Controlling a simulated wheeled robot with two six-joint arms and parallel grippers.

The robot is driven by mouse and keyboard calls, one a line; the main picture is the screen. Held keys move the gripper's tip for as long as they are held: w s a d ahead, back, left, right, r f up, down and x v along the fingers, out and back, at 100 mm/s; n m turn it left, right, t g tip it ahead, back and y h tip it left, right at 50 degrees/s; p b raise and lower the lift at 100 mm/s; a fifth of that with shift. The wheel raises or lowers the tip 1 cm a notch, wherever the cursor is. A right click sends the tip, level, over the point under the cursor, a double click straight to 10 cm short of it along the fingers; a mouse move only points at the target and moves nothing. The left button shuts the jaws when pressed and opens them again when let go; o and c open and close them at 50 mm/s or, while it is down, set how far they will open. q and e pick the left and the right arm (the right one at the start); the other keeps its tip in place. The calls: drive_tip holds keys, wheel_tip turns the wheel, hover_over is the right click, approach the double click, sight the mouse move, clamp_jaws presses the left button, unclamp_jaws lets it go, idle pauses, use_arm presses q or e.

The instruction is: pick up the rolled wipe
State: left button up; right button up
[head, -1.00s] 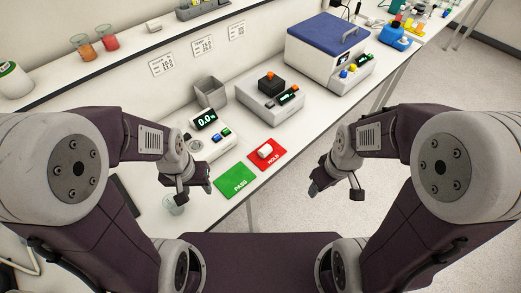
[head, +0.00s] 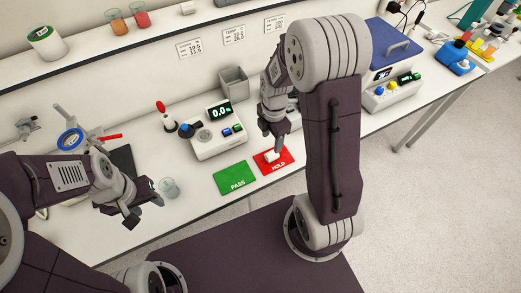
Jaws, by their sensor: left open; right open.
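The rolled wipe appears to be the small white roll (head: 270,156) lying on the red HOLD card (head: 285,164) on the bench. My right gripper (head: 275,146) points down right over it, fingers close to it. That gripper is open; whether its fingers touch the roll or stand around it cannot be told, and it covers part of the roll. My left gripper (head: 138,219) is open and empty, near the bench's front edge at the left.
The green PASS card (head: 234,178) lies left of the red one. Behind are a scale (head: 212,142) reading 0.0 and a grey bin (head: 234,83). A clear glass (head: 169,188) stands beside my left gripper. My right arm hides part of the bench.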

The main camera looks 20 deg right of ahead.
sight(272, 153)
drive_tip(key=shift+s+f, duration=0.25)
wheel_tip(272, 153, down, 3)
drive_tip(key=shift+r, duration=0.2)
drive_tip(key=shift+w+d+f, duration=0.1)
drive_tip(key=shift+f, duration=0.35)
wheel_tip(272, 153, down, 5)
drive_tip(key=shift+r+p, duration=0.15)
drive_tip(key=shift+p, duration=0.55)
drive_tip(key=shift+f, duration=0.25)
clamp_jaws()
